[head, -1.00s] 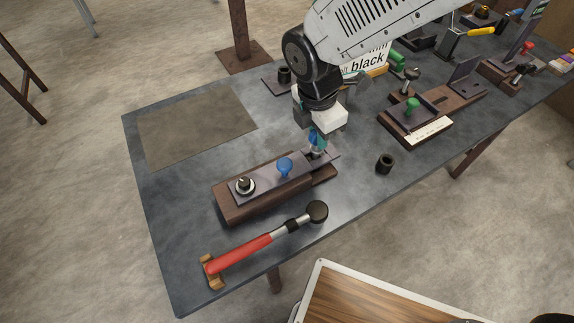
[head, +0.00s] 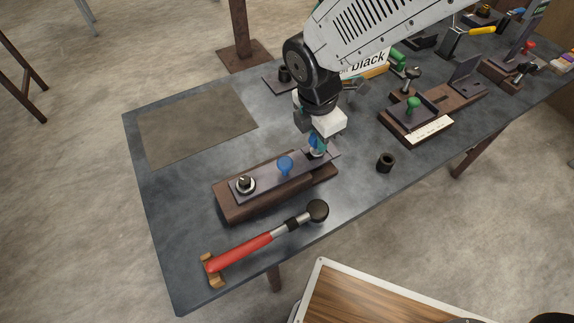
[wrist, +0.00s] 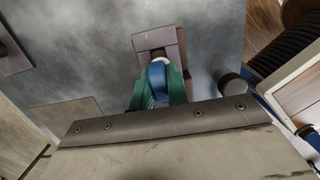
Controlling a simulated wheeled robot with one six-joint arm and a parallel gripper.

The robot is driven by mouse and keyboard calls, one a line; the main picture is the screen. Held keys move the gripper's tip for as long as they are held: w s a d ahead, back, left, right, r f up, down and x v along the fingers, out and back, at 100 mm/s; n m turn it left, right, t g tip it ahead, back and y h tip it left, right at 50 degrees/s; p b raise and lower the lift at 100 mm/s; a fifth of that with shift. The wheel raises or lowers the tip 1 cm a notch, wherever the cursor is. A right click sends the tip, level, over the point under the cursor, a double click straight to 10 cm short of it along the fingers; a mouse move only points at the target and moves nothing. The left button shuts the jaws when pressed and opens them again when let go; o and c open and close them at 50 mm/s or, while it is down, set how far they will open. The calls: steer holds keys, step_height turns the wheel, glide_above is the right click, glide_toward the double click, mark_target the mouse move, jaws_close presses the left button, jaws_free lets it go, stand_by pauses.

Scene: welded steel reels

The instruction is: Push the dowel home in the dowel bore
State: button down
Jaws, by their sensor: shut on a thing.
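My gripper (head: 317,146) has green fingers and is low over the right end of the long fixture block (head: 262,204). In the wrist view my gripper (wrist: 158,88) is shut on a blue piece, the dowel (wrist: 157,76), with a pale part just beyond it. In the head view my fingers largely hide the dowel. The dowel bore is hidden under it, so its depth cannot be told. A dark steel plate (head: 265,178) lies along the block. It carries an upright blue knob (head: 285,165) in the middle and a round metal fastener (head: 245,184) at the left.
A red-handled hammer (head: 245,252) lies in front of the block, its grip end on a wooden rest. A dark hollow cylinder (head: 386,162) stands to the right. A fixture with a green knob (head: 412,105) is farther right. The table is clear around the mat (head: 195,125).

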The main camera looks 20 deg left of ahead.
steer(key=shift+f, duration=0.15)
jaws_free()
stand_by(1.0)
